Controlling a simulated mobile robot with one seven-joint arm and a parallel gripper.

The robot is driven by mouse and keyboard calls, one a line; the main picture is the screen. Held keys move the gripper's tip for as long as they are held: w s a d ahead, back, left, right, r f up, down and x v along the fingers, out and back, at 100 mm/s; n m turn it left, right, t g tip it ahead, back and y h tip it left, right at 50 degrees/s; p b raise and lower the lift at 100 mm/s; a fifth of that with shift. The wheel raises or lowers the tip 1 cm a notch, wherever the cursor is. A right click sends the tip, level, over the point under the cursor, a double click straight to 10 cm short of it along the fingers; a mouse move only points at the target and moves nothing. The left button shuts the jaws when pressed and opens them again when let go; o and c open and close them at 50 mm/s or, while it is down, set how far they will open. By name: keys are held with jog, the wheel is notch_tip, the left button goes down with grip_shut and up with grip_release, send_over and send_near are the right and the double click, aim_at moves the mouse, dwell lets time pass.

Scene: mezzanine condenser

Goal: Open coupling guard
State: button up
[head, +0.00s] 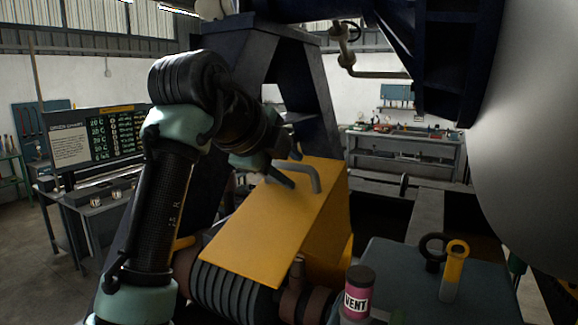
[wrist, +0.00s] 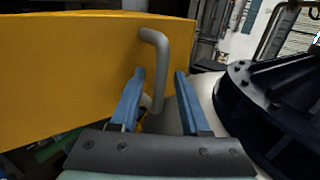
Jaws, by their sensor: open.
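The coupling guard (head: 275,225) is a yellow sloped cover over the dark ribbed coupling (head: 228,290). Its grey bar handle (head: 314,176) stands near the top edge. My gripper (head: 284,177) is at the handle's left end in the head view. In the wrist view the guard (wrist: 70,75) fills the left, and the handle (wrist: 160,50) shows between the two blue fingers of my gripper (wrist: 160,73). The fingers are apart, one on each side of the handle in the picture. I cannot tell whether they touch it. The guard looks down over the coupling.
A pink-labelled VENT can (head: 357,297) stands right of the guard, near a grey-blue surface (head: 395,270) with a yellow tag (head: 454,270) and black ring (head: 434,248). A dark support frame (head: 265,60) rises behind. A large pale tank (head: 535,130) bounds the right.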

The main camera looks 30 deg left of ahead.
jog(key=p+v, duration=0.1)
jog(key=v, duration=1.1)
jog(key=shift+s+r, duration=0.25)
jog(key=shift+s, duration=0.05)
